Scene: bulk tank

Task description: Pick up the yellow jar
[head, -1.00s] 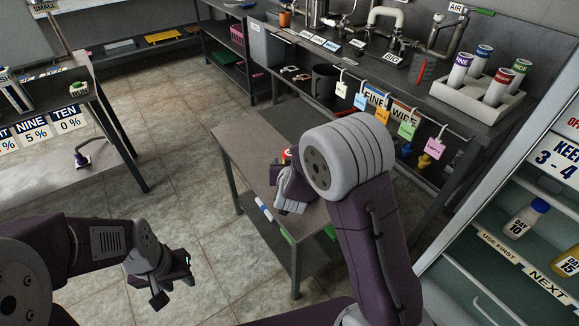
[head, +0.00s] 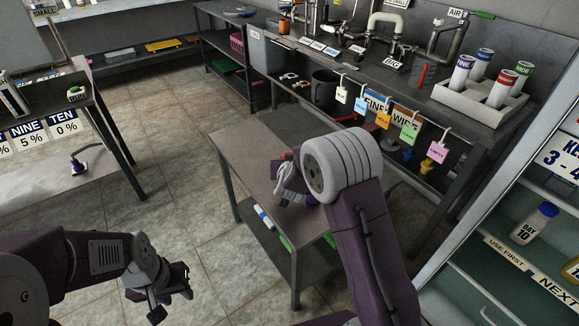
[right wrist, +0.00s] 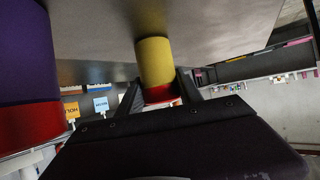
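In the right wrist view the yellow jar (right wrist: 155,62), with a red end, stands against the grey table top (right wrist: 225,22). The fingers of my right gripper (right wrist: 160,88) lie on either side of it, near its red end. They look open; I cannot tell whether either one touches it. In the head view my right gripper (head: 287,180) is over the small table (head: 245,160), mostly hidden by my own arm, and the jar cannot be made out clearly. My left gripper (head: 172,294) is open and empty above the floor at lower left.
A purple jar (right wrist: 25,55) with a red end stands close beside, at the left of the right wrist view. The bench with hanging tags (head: 383,117) runs behind the small table. A fridge (head: 500,225) stands at right. The floor (head: 190,190) at left is clear.

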